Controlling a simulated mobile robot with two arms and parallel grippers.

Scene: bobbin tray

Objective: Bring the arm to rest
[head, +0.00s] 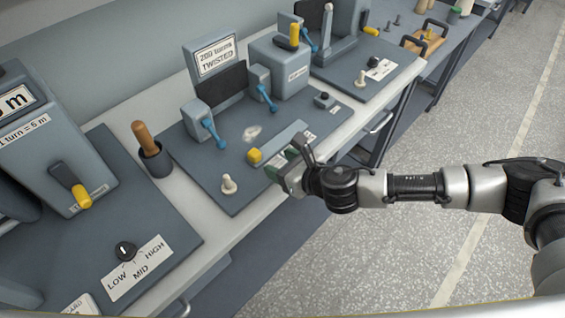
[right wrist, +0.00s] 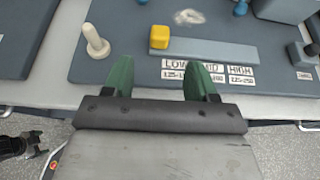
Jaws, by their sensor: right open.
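My right arm comes in from the right in the head view. Its right gripper (head: 291,174) is over the front edge of the middle dark station board (head: 234,198), near a yellow knob and a pale peg. In the right wrist view the green fingers of the right gripper (right wrist: 160,78) are spread apart with nothing between them. A slider bar (right wrist: 215,52) with a yellow knob (right wrist: 159,36) lies just beyond the fingertips.
The pale peg (head: 229,184) stands left of the gripper. A wooden-handled tool sits in a dark cup (head: 155,160). A grey box with a yellow-tipped crank (head: 54,150) stands at left. Blue-handled levers (head: 213,131) stand behind. The floor (head: 380,250) at right is clear.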

